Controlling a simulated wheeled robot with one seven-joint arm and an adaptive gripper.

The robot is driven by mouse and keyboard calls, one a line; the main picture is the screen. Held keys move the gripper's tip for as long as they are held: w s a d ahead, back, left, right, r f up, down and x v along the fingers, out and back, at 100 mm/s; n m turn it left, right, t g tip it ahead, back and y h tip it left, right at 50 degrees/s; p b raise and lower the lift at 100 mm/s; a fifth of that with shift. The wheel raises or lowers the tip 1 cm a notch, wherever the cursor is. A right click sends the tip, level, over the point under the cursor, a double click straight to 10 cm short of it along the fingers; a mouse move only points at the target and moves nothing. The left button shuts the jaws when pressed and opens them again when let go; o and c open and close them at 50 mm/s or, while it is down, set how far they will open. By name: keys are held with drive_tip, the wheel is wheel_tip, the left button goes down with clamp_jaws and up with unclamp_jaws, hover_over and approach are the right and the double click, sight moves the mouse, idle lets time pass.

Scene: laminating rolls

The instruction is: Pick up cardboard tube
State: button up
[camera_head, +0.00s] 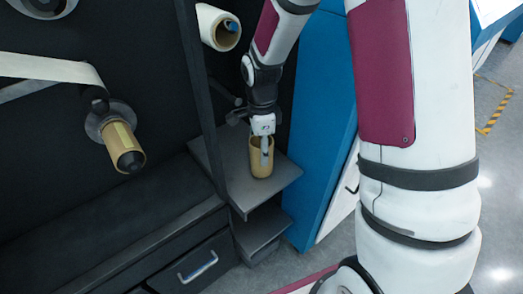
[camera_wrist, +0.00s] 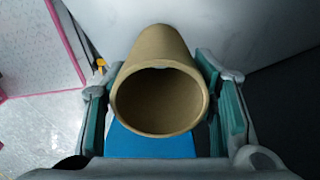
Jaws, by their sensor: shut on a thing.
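The cardboard tube (camera_head: 260,170) is a short, tan, hollow cylinder. It is upright at the small grey shelf (camera_head: 235,180) in the head view; I cannot tell whether its base touches the shelf. My gripper (camera_head: 264,148) reaches down to it from above and is shut on it. In the wrist view the tube (camera_wrist: 157,55) lies between the two teal-padded fingers of my gripper (camera_wrist: 157,85), with its open end facing the camera. The finger on the far side is hidden in the head view.
A dark post (camera_head: 200,95) stands left of the shelf. A white roll (camera_head: 217,27) hangs above, and a tan-cored spindle (camera_head: 122,145) sticks out at left. A blue panel (camera_head: 325,120) stands close on the right. Below is a drawer (camera_head: 195,265).

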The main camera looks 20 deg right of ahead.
drive_tip(key=s+a+r+p, duration=0.1)
drive_tip(key=s+r, duration=0.1)
drive_tip(key=s, duration=0.5)
drive_tip(key=s+a+r+p, duration=0.2)
drive_tip(key=s, duration=0.6)
drive_tip(key=shift+s+a+r, duration=0.2)
drive_tip(key=shift+s+a, duration=0.05)
drive_tip(key=shift+a, duration=0.05)
